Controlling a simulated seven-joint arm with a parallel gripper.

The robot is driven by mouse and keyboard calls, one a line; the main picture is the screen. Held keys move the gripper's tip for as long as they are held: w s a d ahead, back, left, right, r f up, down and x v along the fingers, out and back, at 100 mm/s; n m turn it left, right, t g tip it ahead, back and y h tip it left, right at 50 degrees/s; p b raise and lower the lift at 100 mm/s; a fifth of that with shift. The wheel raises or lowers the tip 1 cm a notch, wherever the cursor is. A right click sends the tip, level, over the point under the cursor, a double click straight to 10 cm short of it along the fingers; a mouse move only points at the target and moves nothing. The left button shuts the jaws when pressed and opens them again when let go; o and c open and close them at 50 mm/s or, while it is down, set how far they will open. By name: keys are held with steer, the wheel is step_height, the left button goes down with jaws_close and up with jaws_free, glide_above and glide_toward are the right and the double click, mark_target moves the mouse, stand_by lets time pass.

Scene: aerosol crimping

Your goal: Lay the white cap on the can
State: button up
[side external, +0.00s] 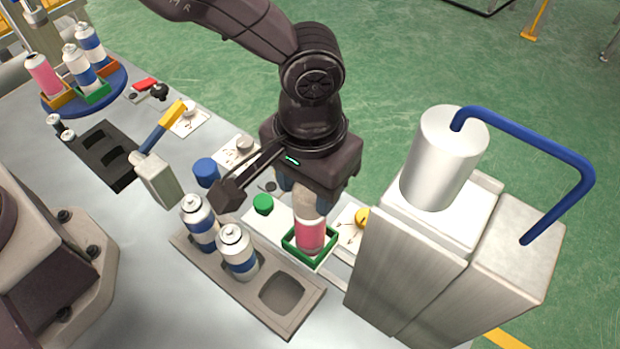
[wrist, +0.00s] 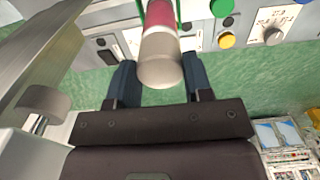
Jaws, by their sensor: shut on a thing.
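My gripper (side external: 304,192) points down and is shut on the white cap (side external: 308,205), a pale, rounded cylinder. The pink can (side external: 312,234) stands upright in a green square holder (side external: 325,258) directly below the cap. The cap is lined up over the can's top and looks to be at it or very close. I cannot tell whether it is seated. In the wrist view, the cap (wrist: 160,65) is between my two fingers (wrist: 159,84), and the red can (wrist: 160,14) shows beyond it. The fingers partly hide the cap in the side view.
A large grey machine (side external: 400,270) with a blue pipe stands close on the right. A tray (side external: 262,300) with two blue-white cans and an empty recess lies in front. A green button (side external: 263,204) and a blue cap-like piece (side external: 206,172) are left of my gripper. A blue turntable (side external: 112,88) holds cans.

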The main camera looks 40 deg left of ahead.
steer(key=o, duration=0.7)
steer(key=shift+r, duration=6.05)
